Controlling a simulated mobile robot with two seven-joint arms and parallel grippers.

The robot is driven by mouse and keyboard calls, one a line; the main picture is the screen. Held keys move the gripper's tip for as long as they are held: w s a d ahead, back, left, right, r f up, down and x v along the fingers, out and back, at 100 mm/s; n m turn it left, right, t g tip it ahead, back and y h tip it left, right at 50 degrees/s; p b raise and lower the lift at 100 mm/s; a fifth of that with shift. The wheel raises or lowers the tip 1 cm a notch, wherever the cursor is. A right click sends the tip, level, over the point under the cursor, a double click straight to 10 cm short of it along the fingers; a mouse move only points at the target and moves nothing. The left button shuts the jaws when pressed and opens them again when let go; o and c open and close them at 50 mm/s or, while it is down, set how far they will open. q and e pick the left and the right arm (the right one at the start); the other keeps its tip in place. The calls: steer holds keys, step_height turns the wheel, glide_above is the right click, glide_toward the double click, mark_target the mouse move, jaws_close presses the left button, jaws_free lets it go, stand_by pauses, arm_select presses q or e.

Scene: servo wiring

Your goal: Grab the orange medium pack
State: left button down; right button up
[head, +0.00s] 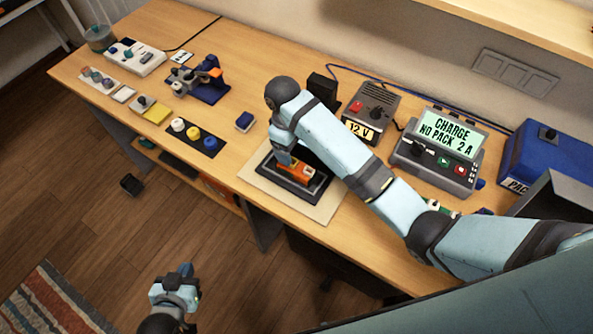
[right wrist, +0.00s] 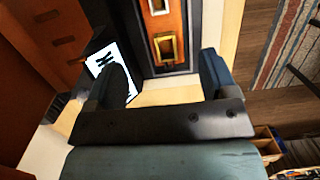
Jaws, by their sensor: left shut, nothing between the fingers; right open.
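An orange pack (head: 297,169) lies in a dark tray (head: 318,191) on a pale mat (head: 332,203) near the front edge of the bench. My left gripper (head: 184,272) is shut and empty, out over the floor in front of the bench.
A 12 V supply (head: 372,112) and a charger (head: 440,155) reading "NO PACK" stand right of the tray, behind my right arm. A blue box (head: 545,155) is further right. A small blue block (head: 244,122) and a dark plate with coloured knobs (head: 207,146) lie left.

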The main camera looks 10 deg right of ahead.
mark_target(296, 163)
steer(key=shift+d+f, duration=0.2)
steer(key=shift+f, duration=0.85)
steer(key=shift+s+f+p, duration=0.25)
steer(key=shift+f+p, duration=0.15)
steer(key=shift+f, duration=0.05)
steer(key=f, duration=0.1)
steer(key=f+p, duration=0.1)
steer(key=f, duration=0.1)
steer(key=shift+s+f, duration=0.3)
steer(key=shift+s, duration=0.05)
steer(key=shift+f, duration=0.45)
arm_select(q)
steer(key=shift+w+d+r, duration=0.15)
steer(key=shift+w+r, duration=0.3)
steer(key=shift+r, duration=0.3)
arm_select(e)
steer(key=c, duration=1.4)
arm_select(q)
steer(key=shift+s+r, duration=0.15)
arm_select(e)
steer(key=shift+w+r, duration=0.1)
steer(key=shift+r, duration=0.05)
